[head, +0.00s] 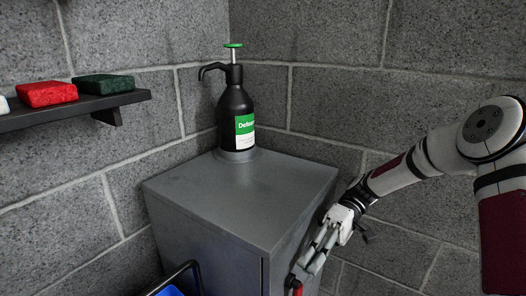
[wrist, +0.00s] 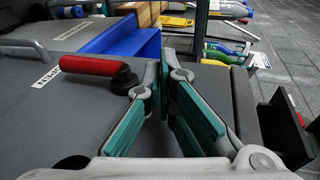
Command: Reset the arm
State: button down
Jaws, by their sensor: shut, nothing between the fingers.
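My arm reaches in from the right of the head view. My gripper (head: 312,258) points down beside the right side of the grey cabinet (head: 240,195). In the wrist view my gripper (wrist: 165,75) has its teal-padded fingers together at the tips, with nothing between them. A red handle (wrist: 88,65) on a black pivot lies left of the fingers in the wrist view, apart from them. A small red piece (head: 297,287) shows below the fingertips in the head view; contact there cannot be told.
A black pump bottle (head: 234,108) with a green label stands on the cabinet. Red (head: 46,93) and green (head: 103,84) pads lie on a dark wall shelf (head: 70,112). A blue bin (wrist: 125,42) is beyond the handle. Grey block walls close in the corner.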

jog(key=s+d+r+m+t+h, duration=0.2)
jog(key=s+r+m+t+h, duration=0.15)
jog(key=s, duration=0.45)
jog(key=s+d+r+m+t+h, duration=0.25)
jog(key=s+r+t, duration=0.2)
jog(key=s, duration=0.45)
jog(key=s+d+r+m+t+h, duration=0.3)
jog(key=s+r+h, duration=0.1)
jog(key=s, duration=0.4)
notch_tip(320, 180, up, 18)
jog(key=t+p, duration=0.3)
jog(key=p, duration=1.2)
jog(key=shift+f+t+p, duration=0.2)
jog(key=shift+t+p, duration=0.1)
jog(key=shift+p, duration=0.05)
